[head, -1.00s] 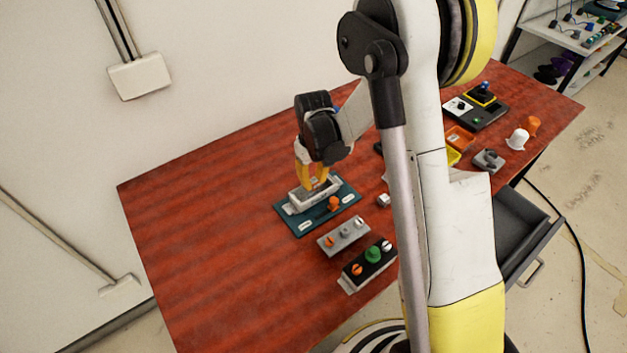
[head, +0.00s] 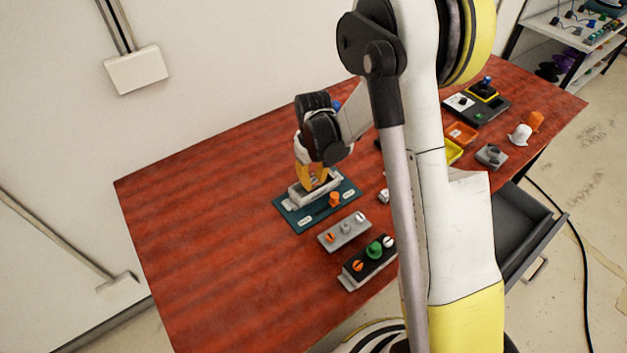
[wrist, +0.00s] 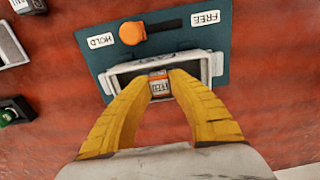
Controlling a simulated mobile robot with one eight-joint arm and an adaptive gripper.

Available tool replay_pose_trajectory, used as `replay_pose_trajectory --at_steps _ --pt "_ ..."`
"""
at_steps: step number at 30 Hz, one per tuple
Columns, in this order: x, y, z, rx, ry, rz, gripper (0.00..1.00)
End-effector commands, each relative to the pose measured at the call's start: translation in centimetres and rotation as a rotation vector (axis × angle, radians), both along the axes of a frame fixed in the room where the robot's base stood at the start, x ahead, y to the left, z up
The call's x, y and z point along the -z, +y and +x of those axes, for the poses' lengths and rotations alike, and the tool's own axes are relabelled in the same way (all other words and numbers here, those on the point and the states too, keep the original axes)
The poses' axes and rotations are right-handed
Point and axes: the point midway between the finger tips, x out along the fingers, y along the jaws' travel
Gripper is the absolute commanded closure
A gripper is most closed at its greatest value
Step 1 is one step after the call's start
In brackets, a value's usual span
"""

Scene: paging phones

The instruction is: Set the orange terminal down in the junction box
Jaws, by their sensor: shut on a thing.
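The junction box is a light grey open-topped tray (head: 294,198) on a dark teal plate (head: 347,199). My gripper (head: 315,187) is down at the box, its yellow fingers pointing into it. In the wrist view the fingers (wrist: 160,80) close on a small orange terminal (wrist: 160,75) with a white printed label. The terminal is inside the outline of the box (wrist: 118,72). Whether it touches the box floor cannot be told. In the head view the fingers hide the terminal.
An orange knob (wrist: 132,33) stands on the plate between HOLD and FREE labels. A grey switch box (head: 345,231) and a black one with a green button (head: 366,264) lie in front. The table's left side is clear.

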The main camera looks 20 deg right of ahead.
Motion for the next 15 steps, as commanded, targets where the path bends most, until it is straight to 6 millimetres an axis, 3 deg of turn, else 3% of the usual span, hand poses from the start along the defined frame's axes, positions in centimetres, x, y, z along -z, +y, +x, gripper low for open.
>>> replay_pose_trajectory --at_steps 15 --pt "0.63 -0.01 0.01 0.000 0.000 0.000 1.00"
